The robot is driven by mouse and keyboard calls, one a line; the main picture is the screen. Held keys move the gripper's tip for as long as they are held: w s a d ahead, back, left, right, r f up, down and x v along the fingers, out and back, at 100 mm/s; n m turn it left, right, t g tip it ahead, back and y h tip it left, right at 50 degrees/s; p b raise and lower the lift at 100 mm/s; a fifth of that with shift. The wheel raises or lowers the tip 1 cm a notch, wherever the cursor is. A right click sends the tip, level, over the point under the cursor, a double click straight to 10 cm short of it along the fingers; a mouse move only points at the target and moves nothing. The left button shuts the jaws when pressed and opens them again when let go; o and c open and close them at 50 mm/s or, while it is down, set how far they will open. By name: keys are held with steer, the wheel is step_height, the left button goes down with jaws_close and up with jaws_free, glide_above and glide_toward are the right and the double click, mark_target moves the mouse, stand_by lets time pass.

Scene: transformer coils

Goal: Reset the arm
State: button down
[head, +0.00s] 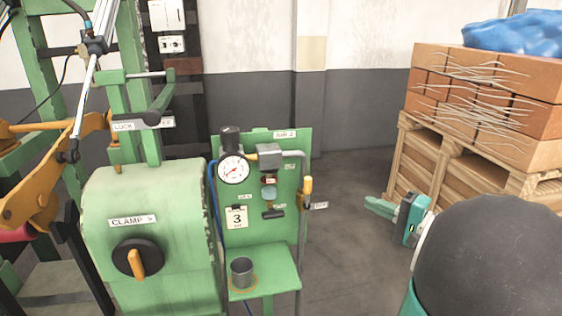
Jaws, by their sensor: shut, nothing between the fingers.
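My gripper (378,207) shows at the right of the head view, teal and shut, with nothing held. It points left, over the open grey floor, apart from the green panel stand. Behind it, my arm's large dark rounded link fills the lower right corner and hides part of the floor and the wrist.
A green panel stand (285,228) with a gauge (233,169) and a grey cup (242,272) on its shelf stands left of my gripper. A green clamp housing (180,205) is further left. Stacked bricks (480,100) on a wooden crate (440,165) stand behind right. Floor between is clear.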

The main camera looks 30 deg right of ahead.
steer(key=shift+a, duration=0.1)
steer(key=w+a+f+n+g+y, duration=0.1)
steer(key=a+f+n+g+y, duration=0.3)
steer(key=a, duration=0.6)
steer(key=a+r+n+g+h, duration=0.15)
steer(key=a+g, duration=0.35)
steer(key=a, duration=0.6)
steer(key=s+a+f+n+g+h, duration=0.2)
steer(key=s+a+f+n+h, duration=0.1)
steer(key=s+a+n+h, duration=0.4)
steer(key=shift+s+a+n+h, duration=0.3)
steer(key=shift+a+n+h, duration=0.4)
steer(key=shift+a, duration=1.05)
steer(key=shift+f, duration=0.1)
